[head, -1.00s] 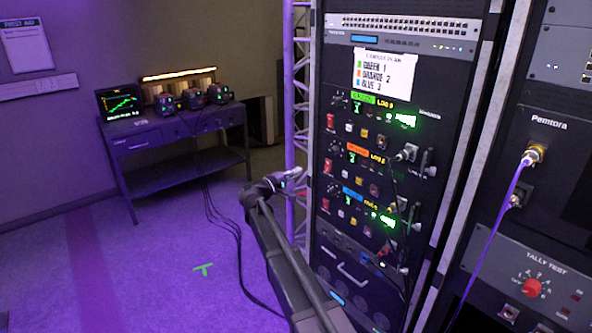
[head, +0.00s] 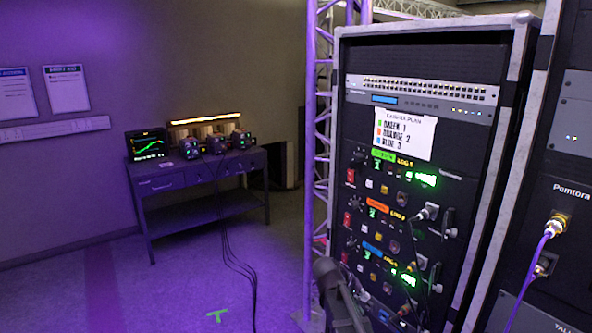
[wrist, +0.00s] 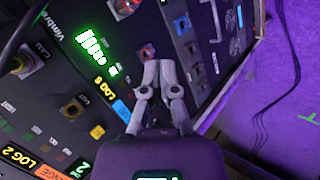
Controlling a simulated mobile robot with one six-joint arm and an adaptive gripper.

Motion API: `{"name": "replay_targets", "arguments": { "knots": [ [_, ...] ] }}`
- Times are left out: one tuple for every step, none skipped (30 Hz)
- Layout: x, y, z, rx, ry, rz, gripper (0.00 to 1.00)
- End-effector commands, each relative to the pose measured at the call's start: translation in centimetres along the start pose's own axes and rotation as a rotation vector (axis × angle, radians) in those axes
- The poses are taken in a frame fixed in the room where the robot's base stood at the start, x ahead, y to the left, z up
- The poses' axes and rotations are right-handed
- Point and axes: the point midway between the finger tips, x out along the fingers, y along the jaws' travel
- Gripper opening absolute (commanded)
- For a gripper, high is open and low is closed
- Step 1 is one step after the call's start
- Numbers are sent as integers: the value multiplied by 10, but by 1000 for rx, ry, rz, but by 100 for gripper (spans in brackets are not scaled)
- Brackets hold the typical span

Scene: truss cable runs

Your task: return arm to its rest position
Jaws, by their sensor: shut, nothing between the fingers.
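My gripper (wrist: 160,75) shows in the wrist view with its two grey fingers together and nothing between them. It is in front of the rack's unit panels, near the blue label strip (wrist: 122,111) and a small square socket (wrist: 146,52). I cannot tell whether it touches the panel. In the head view, part of my dark arm (head: 338,292) stands at the bottom, before the lower left of the rack (head: 405,70). The fingers cannot be made out there.
A purple cable (head: 530,275) hangs from a connector on the right rack. A truss upright (head: 311,130) stands left of the main rack. A desk (head: 205,180) with a monitor is at the back left. Black cables (head: 238,268) trail over the otherwise open floor at left.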

Motion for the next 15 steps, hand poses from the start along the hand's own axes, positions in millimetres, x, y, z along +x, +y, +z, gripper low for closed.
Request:
{"name": "replay_targets", "arguments": {
  "knots": [
    [-1,-1,22,16,-21,-56,0],
    [0,-4,31,26,-33,-94,0],
    [0,-7,43,39,-48,-142,0],
    [0,-10,52,48,-59,-179,0],
    [-1,-13,61,57,-70,-216,0],
    [-2,-17,73,69,-85,-265,0],
    [-4,-20,81,78,-94,-302,0],
    [-6,-23,89,87,-104,-340,0],
    [-9,-27,100,98,-116,-389,0],
    [-11,-30,108,107,-126,-425,0],
    [-14,-33,116,115,-134,-461,0],
    [-18,-37,125,125,-143,-507,0],
    [-21,-39,131,132,-150,-539,0],
    [-24,-42,137,138,-157,-569,0],
    [-27,-44,144,146,-164,-606,0]
  ]
}}
